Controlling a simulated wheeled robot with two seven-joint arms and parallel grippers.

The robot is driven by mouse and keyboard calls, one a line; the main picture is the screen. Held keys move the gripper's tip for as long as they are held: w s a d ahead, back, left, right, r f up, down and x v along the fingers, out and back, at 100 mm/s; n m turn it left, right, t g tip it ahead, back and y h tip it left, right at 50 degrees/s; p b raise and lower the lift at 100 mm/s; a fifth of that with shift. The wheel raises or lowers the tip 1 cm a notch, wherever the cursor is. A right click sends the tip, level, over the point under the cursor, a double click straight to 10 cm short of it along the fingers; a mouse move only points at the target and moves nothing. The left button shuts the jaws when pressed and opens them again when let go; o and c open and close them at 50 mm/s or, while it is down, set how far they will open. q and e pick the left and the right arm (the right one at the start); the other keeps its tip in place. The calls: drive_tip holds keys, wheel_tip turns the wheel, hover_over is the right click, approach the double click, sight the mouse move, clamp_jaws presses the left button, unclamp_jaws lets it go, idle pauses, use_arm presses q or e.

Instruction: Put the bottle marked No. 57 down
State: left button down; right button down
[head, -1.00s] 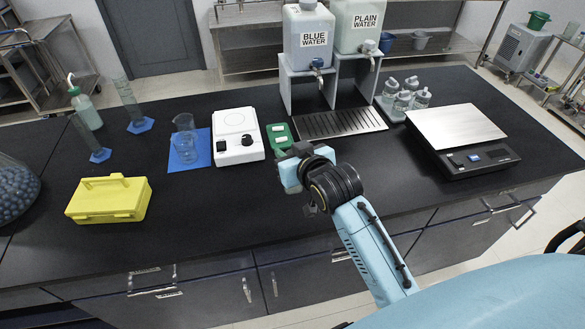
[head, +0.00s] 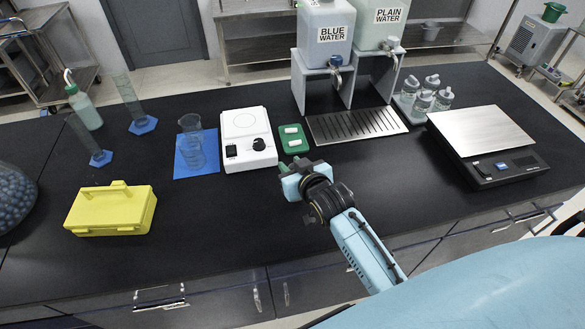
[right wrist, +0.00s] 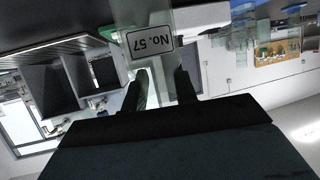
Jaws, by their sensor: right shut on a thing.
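My right gripper (head: 287,168) is over the front part of the black bench (head: 215,215) in the head view, just in front of the small green tray (head: 293,143). In the right wrist view, its two fingers (right wrist: 160,88) are closed on a clear bottle (right wrist: 150,44) with a white label reading "No. 57", seen upside down. In the head view the gripper mostly hides the bottle. I cannot tell whether its base touches the bench. My left gripper is not in view.
The white stirrer (head: 248,140) is behind and left of the gripper; a drip tray (head: 356,123) and a scale (head: 487,135) are to the right. Several bottles (head: 425,95) stand behind the scale. A yellow case (head: 110,210) is at left. The bench front between case and gripper is clear.

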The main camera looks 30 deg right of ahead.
drive_tip(key=shift+f, duration=0.5)
drive_tip(key=c, duration=1.1)
unclamp_jaws()
